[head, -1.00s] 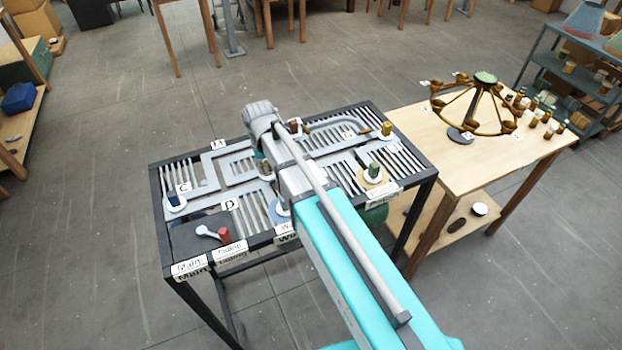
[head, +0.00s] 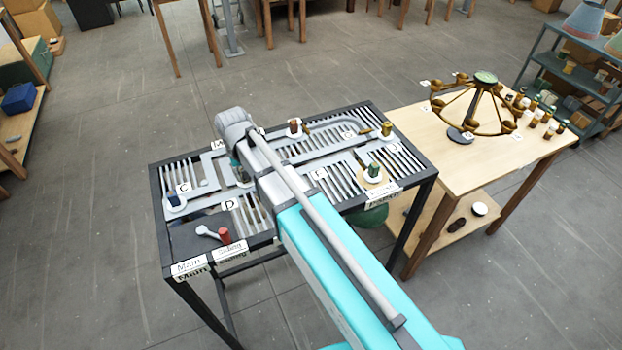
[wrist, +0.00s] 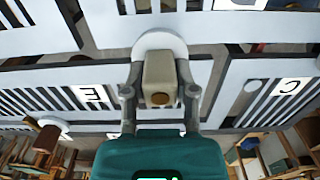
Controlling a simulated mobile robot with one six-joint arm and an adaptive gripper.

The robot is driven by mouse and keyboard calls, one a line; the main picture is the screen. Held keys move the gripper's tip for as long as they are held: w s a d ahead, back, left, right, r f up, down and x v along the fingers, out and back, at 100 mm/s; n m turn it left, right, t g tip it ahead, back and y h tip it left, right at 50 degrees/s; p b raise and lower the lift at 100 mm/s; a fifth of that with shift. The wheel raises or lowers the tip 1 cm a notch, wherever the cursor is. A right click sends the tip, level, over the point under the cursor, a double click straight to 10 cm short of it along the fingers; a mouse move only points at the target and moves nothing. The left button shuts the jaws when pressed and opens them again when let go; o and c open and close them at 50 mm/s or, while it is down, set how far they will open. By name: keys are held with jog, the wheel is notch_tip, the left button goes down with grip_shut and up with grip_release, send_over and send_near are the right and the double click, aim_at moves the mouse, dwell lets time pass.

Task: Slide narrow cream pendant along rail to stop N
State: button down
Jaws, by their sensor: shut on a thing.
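My gripper (wrist: 160,92) is shut on a cream, block-shaped pendant (wrist: 160,70) with a brown round spot on its near face. A white disc (wrist: 159,41) shows behind the block, over the grey slotted rail panel (wrist: 40,45). One finger is on each side of the block. In the head view my arm covers most of the gripper and the pendant, near the left-middle of the panel. Letter tags E (wrist: 90,95) and C (wrist: 289,87) show to either side. I cannot make out a tag N in either view.
Other pendants stand on the panel: blue (head: 173,198), red (head: 225,236), brown (head: 294,127), gold (head: 386,129) and green (head: 374,170). A wooden table (head: 420,120) with a brass chandelier frame (head: 480,105) adjoins on the right.

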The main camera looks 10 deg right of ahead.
jog(key=shift+s+a, duration=0.1)
jog(key=shift+a, duration=0.25)
jog(key=shift+a, duration=0.1)
jog(key=shift+s+a, duration=0.3)
jog(key=shift+a, duration=0.65)
jog(key=shift+s+a, duration=0.25)
jog(key=shift+a, duration=0.65)
jog(key=shift+s+a, duration=0.3)
jog(key=shift+a, duration=0.65)
jog(key=shift+w, duration=0.15)
jog(key=shift+w+a, duration=0.65)
jog(key=shift+w, duration=1.55)
jog(key=shift+w+a, duration=0.65)
jog(key=shift+w, duration=1.6)
jog(key=shift+w+a, duration=0.65)
jog(key=shift+w, duration=1.55)
jog(key=shift+d, duration=0.15)
jog(key=w+d, duration=0.3)
jog(key=d, duration=1)
jog(key=shift+w, duration=0.4)
jog(key=shift+d, duration=0.1)
jog(key=shift+c, duration=1.6)
grip_release()
